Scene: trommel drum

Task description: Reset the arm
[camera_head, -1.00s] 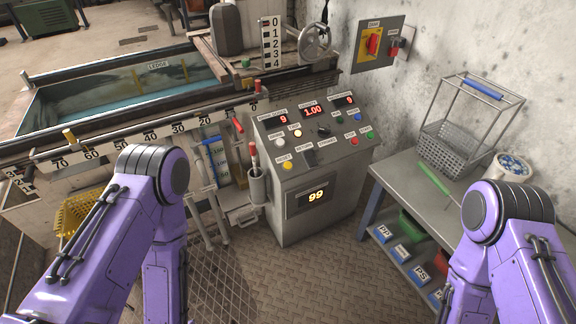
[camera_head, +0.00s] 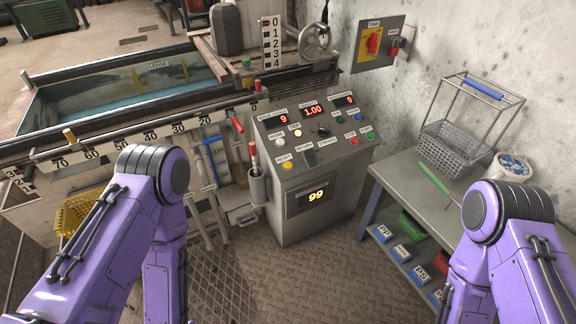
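My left arm comes in from the lower left, bends at a purple and black elbow and runs down out of the picture. My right arm does the same at the lower right. Neither gripper shows in the head view, so I cannot see whether they hold anything. Both elbows stand in front of the machinery, and both forearms point downward.
A grey control console (camera_head: 268,191) with lit displays stands in the middle. A water tank (camera_head: 126,89) lies at the left, with a yellow basket (camera_head: 84,212) below it. A metal table (camera_head: 405,176) at the right holds a wire basket (camera_head: 452,148). Patterned floor shows between my arms.

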